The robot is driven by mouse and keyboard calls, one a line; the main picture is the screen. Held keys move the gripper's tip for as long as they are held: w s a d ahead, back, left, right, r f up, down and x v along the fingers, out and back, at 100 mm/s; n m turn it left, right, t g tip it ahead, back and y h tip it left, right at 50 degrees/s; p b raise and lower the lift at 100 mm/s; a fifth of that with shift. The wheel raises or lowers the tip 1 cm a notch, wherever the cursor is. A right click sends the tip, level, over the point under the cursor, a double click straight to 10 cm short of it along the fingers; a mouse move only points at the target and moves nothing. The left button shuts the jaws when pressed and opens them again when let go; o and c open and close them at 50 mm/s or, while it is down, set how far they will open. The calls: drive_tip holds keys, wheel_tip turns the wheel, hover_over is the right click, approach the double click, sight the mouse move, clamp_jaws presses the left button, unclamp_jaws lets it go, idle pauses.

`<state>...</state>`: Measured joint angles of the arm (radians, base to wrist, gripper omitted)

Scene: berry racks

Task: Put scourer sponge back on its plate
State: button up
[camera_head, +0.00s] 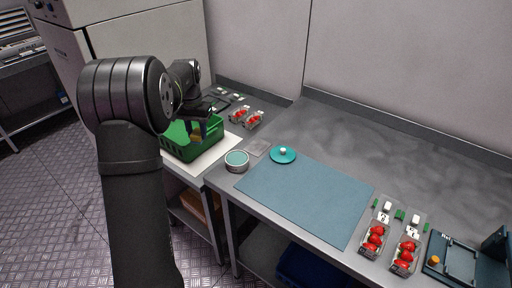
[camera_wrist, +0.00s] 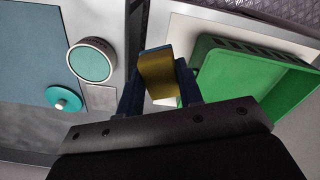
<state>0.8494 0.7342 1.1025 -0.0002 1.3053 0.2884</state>
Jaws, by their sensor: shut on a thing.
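My gripper (camera_wrist: 158,84) is shut on the scourer sponge (camera_wrist: 157,73), a yellow block with a thin grey-blue layer along one edge. In the head view the sponge (camera_head: 197,137) shows as a small brownish patch below the dark gripper, against the green crate. In the wrist view it lies in front of the white board beside the crate; its height above is hard to tell. A thin grey square plate (camera_head: 258,148) lies bare on the bench, to the right of my gripper. It also shows in the wrist view (camera_wrist: 101,98).
The green crate (camera_head: 181,153) stands on the white board (camera_head: 213,158). A round teal-topped tin (camera_head: 237,161) and a teal disc with a white knob (camera_head: 283,155) flank the plate. A blue mat (camera_head: 305,197) is clear. Berry punnets (camera_head: 373,239) stand at right, others (camera_head: 246,118) behind.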

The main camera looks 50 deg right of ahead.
drive_tip(key=s+d+r+m, duration=0.1)
drive_tip(key=s+d+m, duration=0.2)
drive_tip(key=s+d, duration=0.7)
drive_tip(key=s+d+r+m, duration=0.15)
drive_tip(key=s+d, duration=0.45)
drive_tip(key=s, duration=0.7)
hover_over(257, 147)
drive_tip(key=shift+m, duration=0.25)
wheel_tip(257, 147, down, 7)
drive_tip(key=shift+f, duration=2.1)
drive_tip(key=shift+f, duration=0.1)
drive_tip(key=o, duration=0.5)
drive_tip(key=shift+f, duration=0.1)
drive_tip(key=o, duration=0.4)
drive_tip(key=shift+o, duration=0.2)
